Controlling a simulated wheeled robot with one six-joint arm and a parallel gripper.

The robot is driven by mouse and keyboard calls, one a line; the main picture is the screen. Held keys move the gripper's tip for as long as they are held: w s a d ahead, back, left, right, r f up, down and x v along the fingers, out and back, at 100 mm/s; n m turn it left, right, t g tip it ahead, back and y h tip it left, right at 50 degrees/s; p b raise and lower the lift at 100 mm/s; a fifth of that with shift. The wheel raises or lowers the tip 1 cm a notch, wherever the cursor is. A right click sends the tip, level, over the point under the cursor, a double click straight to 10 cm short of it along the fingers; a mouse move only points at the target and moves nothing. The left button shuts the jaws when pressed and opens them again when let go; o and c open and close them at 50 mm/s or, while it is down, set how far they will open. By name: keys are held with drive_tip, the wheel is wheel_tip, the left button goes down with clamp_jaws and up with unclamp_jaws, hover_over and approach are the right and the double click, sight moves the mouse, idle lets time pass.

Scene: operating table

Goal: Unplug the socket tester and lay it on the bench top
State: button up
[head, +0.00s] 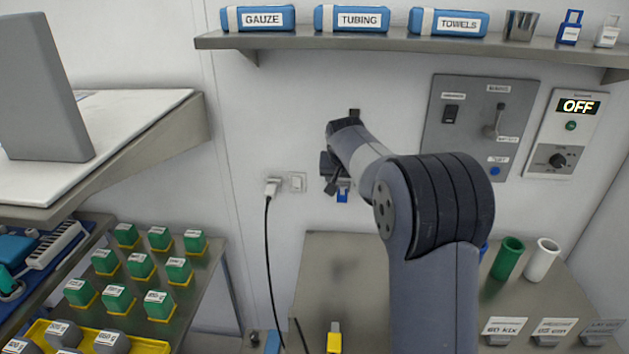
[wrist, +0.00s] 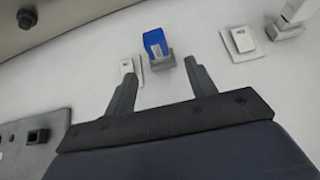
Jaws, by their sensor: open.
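The socket tester is a small blue block with a white label. In the wrist view the tester (wrist: 155,45) stands out from the white wall on a grey base, just beyond my fingertips. In the head view its blue end (head: 342,196) shows below my gripper (head: 336,178), which hides the rest. My gripper (wrist: 160,69) is open and empty in the wrist view, with one finger to each side of the line to the tester. I see no contact. The metal bench top (head: 315,270) lies below the wall sockets.
A white plug (head: 272,187) with a black cable sits in the wall, left of a switch plate (head: 298,182). A shelf (head: 400,43) runs above. A control panel (head: 480,125) is on the right. Green and white cups (head: 508,258) stand on the bench; its left part looks mostly clear.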

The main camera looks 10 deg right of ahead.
sight(342, 191)
drive_tip(key=p+x, duration=0.1)
drive_tip(key=x, duration=0.5)
drive_tip(key=shift+w+d+f, duration=0.1)
drive_tip(key=shift+f, duration=0.05)
drive_tip(key=shift+c, duration=0.4)
clamp_jaws()
drive_tip(key=shift+g+p, duration=0.3)
drive_tip(key=shift+p, duration=0.9)
drive_tip(key=shift+s+b, duration=0.4)
drive_tip(key=shift+b, duration=0.05)
idle(0.6)
drive_tip(key=shift+s, duration=0.4)
drive_tip(key=shift+s+b, duration=0.2)
drive_tip(key=shift+b, duration=0.15)
drive_tip(key=shift+s+a, duration=0.25)
drive_tip(key=shift+s, duration=0.05)
idle(0.3)
